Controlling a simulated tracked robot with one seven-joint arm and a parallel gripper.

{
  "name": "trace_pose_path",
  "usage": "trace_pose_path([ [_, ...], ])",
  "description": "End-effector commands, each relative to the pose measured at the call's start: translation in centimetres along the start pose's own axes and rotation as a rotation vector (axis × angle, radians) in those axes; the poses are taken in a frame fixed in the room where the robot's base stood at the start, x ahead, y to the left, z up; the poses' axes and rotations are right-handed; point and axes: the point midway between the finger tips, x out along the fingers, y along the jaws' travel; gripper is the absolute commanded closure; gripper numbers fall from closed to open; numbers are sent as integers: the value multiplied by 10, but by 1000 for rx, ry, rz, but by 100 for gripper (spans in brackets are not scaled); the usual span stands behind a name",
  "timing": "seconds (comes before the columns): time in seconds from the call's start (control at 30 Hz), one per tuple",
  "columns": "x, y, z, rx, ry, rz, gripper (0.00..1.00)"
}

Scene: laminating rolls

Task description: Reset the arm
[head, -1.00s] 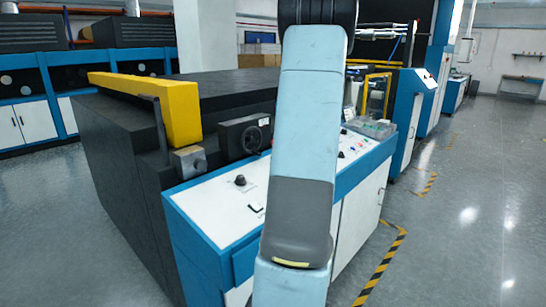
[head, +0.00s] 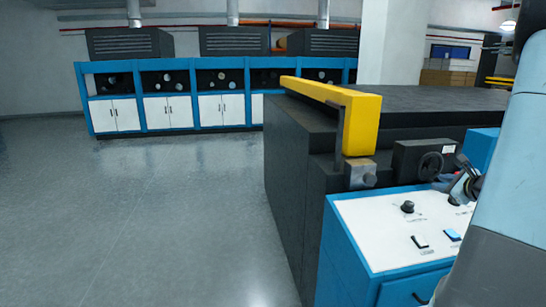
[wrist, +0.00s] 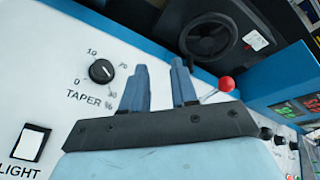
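My gripper (wrist: 160,78) shows in the wrist view with its two fingers apart and nothing between them. It is over the white control panel (wrist: 55,80) of the machine, near the TAPER knob (wrist: 101,71). A lever with a red ball (wrist: 226,84) appears just right of the fingers; I cannot tell whether they touch. In the head view my pale blue arm (head: 510,170) fills the right edge, in front of part of the panel (head: 375,225).
A handwheel (wrist: 208,37) is beyond the fingers. A LIGHT switch (wrist: 30,142) is at lower left. A yellow bar (head: 360,120) lies along the dark machine body (head: 295,175). Blue cabinets (head: 180,100) line the back. The grey floor (head: 150,220) at left is clear.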

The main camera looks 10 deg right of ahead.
Motion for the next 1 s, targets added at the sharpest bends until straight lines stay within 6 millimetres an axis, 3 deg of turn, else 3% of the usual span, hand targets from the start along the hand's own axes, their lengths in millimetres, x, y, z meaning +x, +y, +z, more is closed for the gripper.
trace_pose_path([
  [0.03,2,13,30,-71,-33,53,72],
  [0.2,-5,66,113,-323,-130,247,72],
  [0.3,-17,98,153,-476,-181,350,72],
  [0.5,-53,160,212,-793,-268,536,72],
  [0.7,-100,210,246,-1122,-333,687,72],
  [1.0,-173,256,262,-1635,-378,834,72],
])
